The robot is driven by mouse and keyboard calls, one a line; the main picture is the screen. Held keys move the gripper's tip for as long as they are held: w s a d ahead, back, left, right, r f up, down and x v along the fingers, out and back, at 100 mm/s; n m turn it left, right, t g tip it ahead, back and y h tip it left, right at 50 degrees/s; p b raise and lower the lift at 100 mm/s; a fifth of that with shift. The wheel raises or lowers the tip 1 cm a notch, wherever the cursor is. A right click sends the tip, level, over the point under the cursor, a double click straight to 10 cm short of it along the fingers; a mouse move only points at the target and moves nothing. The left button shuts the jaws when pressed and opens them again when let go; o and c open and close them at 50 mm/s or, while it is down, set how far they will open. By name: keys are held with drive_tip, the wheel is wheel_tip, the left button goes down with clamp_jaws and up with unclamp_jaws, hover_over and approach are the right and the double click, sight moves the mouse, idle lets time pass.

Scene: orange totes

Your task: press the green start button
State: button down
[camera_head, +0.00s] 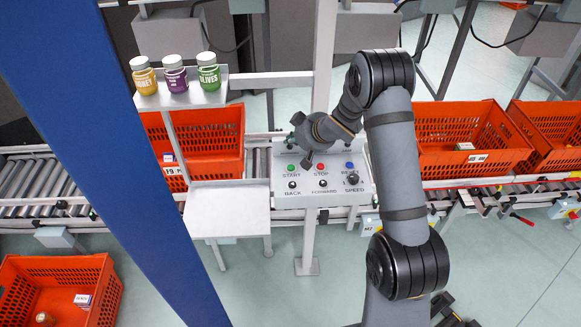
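The green start button (291,168) sits above the word START at the upper left of a light grey control panel (283,200). A red button (320,167) above STOP and a blue button (349,166) are to its right. My gripper (300,147) is over the upper part of the panel, close to the green button in the picture. One dark finger points down between the green and red buttons. I cannot tell its height above the panel or whether it touches. No object shows in it, and its opening is unclear.
Dark knobs (292,185) sit in the panel's lower row. A shelf (182,99) with three jars is at the upper left. A blank white plate (228,211) adjoins the panel. Orange totes (462,128) stand on the conveyor behind. A blue post (110,130) crosses the left side.

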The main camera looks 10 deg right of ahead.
sight(291, 169)
drive_tip(key=shift+f, duration=0.15)
wheel_tip(291, 169, down, 9)
drive_tip(key=b, duration=0.8)
drive_tip(key=shift+r, duration=0.2)
idle(0.9)
drive_tip(key=shift+f+b, duration=0.45)
